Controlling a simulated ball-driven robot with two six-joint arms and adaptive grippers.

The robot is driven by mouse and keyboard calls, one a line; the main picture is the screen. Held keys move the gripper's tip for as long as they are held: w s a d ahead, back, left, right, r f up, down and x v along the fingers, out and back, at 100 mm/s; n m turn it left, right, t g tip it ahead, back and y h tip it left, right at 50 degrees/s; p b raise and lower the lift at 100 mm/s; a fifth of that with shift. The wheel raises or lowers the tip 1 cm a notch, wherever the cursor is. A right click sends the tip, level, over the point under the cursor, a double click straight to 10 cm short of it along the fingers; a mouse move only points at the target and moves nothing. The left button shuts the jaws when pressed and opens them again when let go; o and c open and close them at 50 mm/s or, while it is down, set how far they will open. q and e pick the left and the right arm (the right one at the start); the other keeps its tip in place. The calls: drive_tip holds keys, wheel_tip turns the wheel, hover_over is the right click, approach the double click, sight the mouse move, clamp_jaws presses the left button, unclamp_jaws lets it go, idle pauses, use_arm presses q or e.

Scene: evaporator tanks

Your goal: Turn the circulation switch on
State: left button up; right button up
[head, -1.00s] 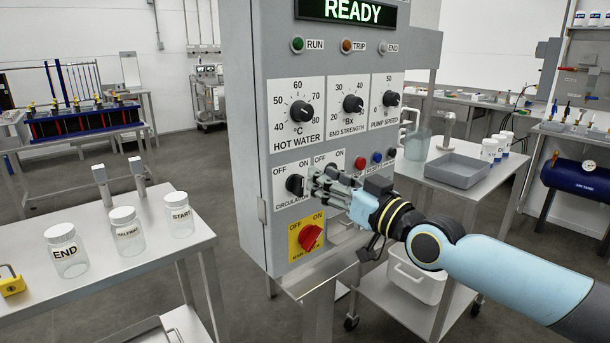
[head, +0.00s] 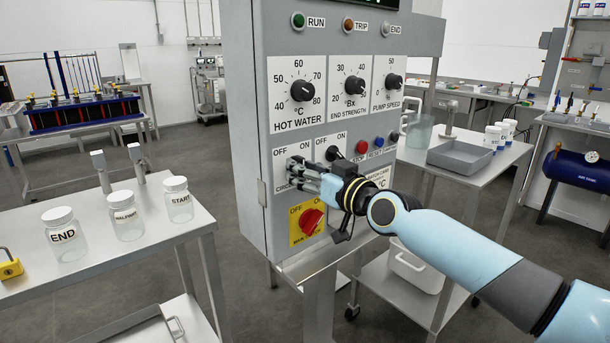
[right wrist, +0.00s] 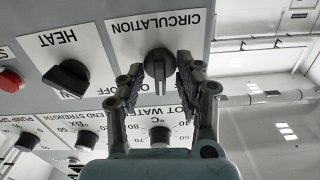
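The circulation switch (right wrist: 158,65) is a black knob on a white plate marked CIRCULATION, which appears upside down in the right wrist view. Its grip bar looks roughly upright in that view. My right gripper (right wrist: 158,82) is open, with one finger on each side of the knob. The right finger is close to the knob; I cannot tell whether it touches. A gap shows on the left. In the head view my right gripper (head: 300,175) covers most of the switch on the grey control panel (head: 256,110). My left gripper is not in view.
The black HEAT knob (right wrist: 66,76) is beside the circulation switch. The red main switch (head: 312,221) is just below my gripper. Dials and push buttons crowd the panel. A table with jars (head: 127,224) stands left, and a table with a grey tray (head: 460,165) stands right.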

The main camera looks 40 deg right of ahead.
clamp_jaws()
idle(0.5)
drive_tip(key=shift+m, duration=4)
